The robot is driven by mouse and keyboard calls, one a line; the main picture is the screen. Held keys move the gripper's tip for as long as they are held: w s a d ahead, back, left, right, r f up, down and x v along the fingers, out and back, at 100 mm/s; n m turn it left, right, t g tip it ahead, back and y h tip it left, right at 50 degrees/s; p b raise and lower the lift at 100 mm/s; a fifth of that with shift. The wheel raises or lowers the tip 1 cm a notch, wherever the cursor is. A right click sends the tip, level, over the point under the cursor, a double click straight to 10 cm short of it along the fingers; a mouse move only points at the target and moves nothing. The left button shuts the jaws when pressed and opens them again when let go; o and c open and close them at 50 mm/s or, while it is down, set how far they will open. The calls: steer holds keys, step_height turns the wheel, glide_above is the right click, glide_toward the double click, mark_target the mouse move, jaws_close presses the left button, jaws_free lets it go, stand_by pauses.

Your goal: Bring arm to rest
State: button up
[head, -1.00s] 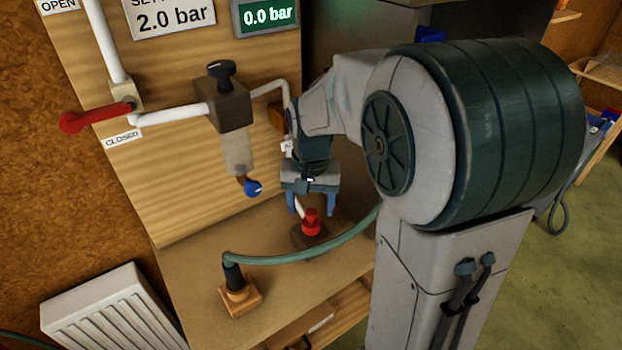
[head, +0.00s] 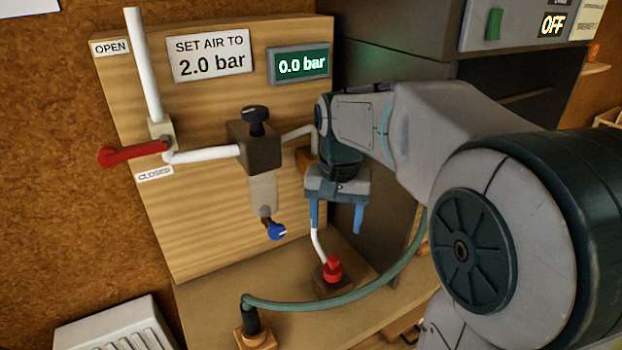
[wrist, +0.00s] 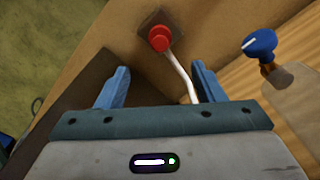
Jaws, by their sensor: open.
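My gripper (head: 337,217) hangs with its two blue fingers pointing down, above the bench and in front of the wooden panel. It is open, with nothing between the fingers. It also shows in the wrist view (wrist: 158,88). Below it is a red fitting (head: 332,270) on a dark base, with a white pipe rising from it. The red fitting also shows beyond the fingers in the wrist view (wrist: 160,38). My arm reaches in from the right side of the head view.
The panel (head: 210,225) carries a red lever (head: 135,152) near the CLOSED label, a black knob (head: 255,118), a blue drain knob (head: 276,231) and a gauge (head: 300,64) reading 0.0 bar. A green hose (head: 340,305) arcs across the bench. A dark cabinet (head: 400,70) stands behind my arm.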

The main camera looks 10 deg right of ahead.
steer(key=s+f+n+t, duration=0.3)
steer(key=s+f+n, duration=0.1)
steer(key=s, duration=1)
steer(key=shift+f, duration=0.55)
steer(key=shift+s, duration=0.1)
